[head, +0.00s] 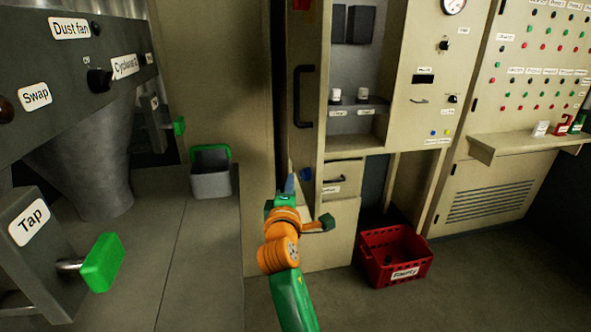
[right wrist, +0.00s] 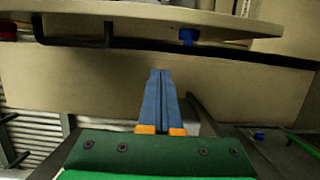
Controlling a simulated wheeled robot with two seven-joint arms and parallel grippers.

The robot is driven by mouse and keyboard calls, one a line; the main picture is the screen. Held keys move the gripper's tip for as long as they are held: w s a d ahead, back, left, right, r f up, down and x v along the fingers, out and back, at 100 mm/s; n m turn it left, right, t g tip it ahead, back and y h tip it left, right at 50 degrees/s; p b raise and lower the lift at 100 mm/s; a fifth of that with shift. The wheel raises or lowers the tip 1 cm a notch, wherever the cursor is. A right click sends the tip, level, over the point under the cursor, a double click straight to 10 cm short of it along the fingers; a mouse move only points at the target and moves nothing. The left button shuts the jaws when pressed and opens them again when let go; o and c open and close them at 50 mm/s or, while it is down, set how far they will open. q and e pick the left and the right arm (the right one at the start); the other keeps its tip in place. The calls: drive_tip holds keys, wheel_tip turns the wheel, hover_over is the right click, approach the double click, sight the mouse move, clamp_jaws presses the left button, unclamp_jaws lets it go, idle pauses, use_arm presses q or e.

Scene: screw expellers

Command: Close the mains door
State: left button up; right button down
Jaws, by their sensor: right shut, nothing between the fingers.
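A tall beige door (head: 308,50) is seen nearly edge-on beside an open compartment, with a long black handle (head: 297,97) and a blue knob (head: 306,174) low down. I take it for the mains door; no label on it is readable. It stands open. In the right wrist view the black handle (right wrist: 108,34) and blue knob (right wrist: 188,36) show along the top. My right gripper (head: 289,183) is shut and empty, its blue fingers (right wrist: 160,85) close to the door's lower part by the knob. Whether they touch it, I cannot tell. My left gripper is out of view.
The open compartment (head: 352,75) holds black boxes and two white-topped items on a shelf. A green tap handle (head: 102,262) juts out at lower left.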

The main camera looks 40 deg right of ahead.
sight(308, 168)
drive_tip(key=w+d, duration=0.1)
drive_tip(key=d, duration=0.2)
drive_tip(key=w+d+p, duration=0.1)
drive_tip(key=d, duration=0.1)
drive_tip(key=w+d+p, duration=0.1)
drive_tip(key=d, duration=0.2)
drive_tip(key=shift+w+d, duration=0.15)
drive_tip(key=shift+d, duration=0.15)
drive_tip(key=shift+f, duration=0.1)
